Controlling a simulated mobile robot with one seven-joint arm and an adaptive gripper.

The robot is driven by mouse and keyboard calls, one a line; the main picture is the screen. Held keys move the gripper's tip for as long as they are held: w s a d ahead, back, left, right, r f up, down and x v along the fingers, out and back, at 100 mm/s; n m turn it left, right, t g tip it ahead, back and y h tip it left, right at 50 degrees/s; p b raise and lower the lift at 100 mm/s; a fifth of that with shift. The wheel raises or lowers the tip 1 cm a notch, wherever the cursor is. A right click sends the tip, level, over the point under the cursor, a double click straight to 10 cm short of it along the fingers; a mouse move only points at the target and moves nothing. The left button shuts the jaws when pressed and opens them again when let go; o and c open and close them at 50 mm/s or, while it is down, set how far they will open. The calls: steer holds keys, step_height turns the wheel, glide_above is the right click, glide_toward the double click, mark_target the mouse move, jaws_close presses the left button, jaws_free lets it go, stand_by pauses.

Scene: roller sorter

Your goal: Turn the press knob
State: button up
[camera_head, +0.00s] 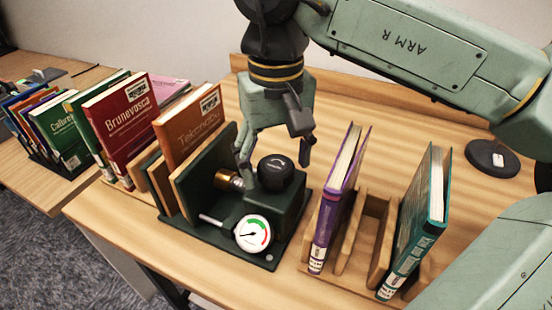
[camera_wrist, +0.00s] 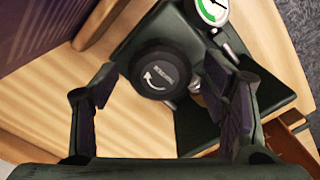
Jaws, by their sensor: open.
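The press (camera_head: 275,215) stands on the table, a dark green device with a base plate and a round gauge (camera_head: 253,234) on its front. Its black knob (camera_head: 275,171) sits on top of the block and bears a white curved arrow. My gripper (camera_head: 275,158) is above and behind the knob, fingers pointing down. In the wrist view, the knob (camera_wrist: 160,70) lies beyond and between the two open fingers (camera_wrist: 160,100), and neither finger visibly touches it. The gap in height between fingertips and knob is hard to tell.
An orange book (camera_head: 190,125) and a red book (camera_head: 122,120) stand left of the press. A purple book (camera_head: 338,200) and a teal book (camera_head: 418,225) stand in a wooden rack to its right. A black disc (camera_head: 490,158) lies farther right on the table.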

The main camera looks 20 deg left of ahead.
steer(key=shift+f, duration=0.3)
steer(key=shift+c, duration=0.4)
steer(key=c, duration=1)
steer(key=shift+c, duration=0.2)
steer(key=shift+m, duration=0.3)
